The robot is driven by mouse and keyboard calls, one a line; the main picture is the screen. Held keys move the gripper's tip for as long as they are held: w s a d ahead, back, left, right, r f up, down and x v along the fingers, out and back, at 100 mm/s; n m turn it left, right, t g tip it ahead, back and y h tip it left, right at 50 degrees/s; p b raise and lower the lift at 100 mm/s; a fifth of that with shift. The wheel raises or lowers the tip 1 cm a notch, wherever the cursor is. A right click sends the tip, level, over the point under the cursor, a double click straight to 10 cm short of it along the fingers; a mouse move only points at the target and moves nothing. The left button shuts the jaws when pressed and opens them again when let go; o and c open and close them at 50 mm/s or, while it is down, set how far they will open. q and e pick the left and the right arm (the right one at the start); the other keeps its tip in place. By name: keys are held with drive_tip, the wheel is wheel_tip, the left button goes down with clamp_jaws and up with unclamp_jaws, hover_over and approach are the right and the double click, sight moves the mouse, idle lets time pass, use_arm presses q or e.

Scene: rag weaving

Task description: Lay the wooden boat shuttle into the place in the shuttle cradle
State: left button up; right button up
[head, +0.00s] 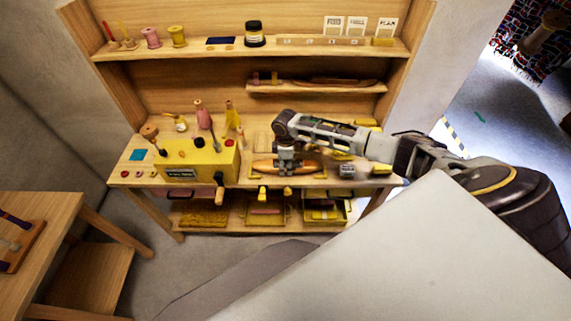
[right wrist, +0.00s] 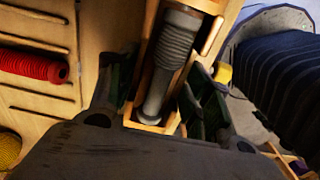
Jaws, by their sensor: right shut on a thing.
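The wooden boat shuttle (head: 262,165) is an orange-brown pointed piece over the worktop in the head view. My right gripper (head: 288,169) reaches down over its middle and is shut on it. In the right wrist view the gripper (right wrist: 163,88) has its dark fingers on both sides of the shuttle (right wrist: 142,122), whose wooden frame surrounds a grey ribbed bobbin (right wrist: 170,55). I cannot tell whether the shuttle touches the worktop. The shuttle cradle cannot be made out for certain; the arm covers part of the bench. My left gripper is out of view.
A yellow box (head: 210,160) with knobs and a crank stands left on the workbench. A small grey block (head: 346,171) lies right of the gripper. Shelves (head: 240,50) with spools and a jar rise behind. Yellow bins (head: 264,212) sit below. A side table (head: 50,210) stands at left.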

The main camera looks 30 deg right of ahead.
drive_tip(key=shift+f, duration=0.75)
idle(0.6)
drive_tip(key=o, duration=1.2)
drive_tip(key=shift+r+p, duration=1.55)
drive_tip(key=shift+p, duration=0.3)
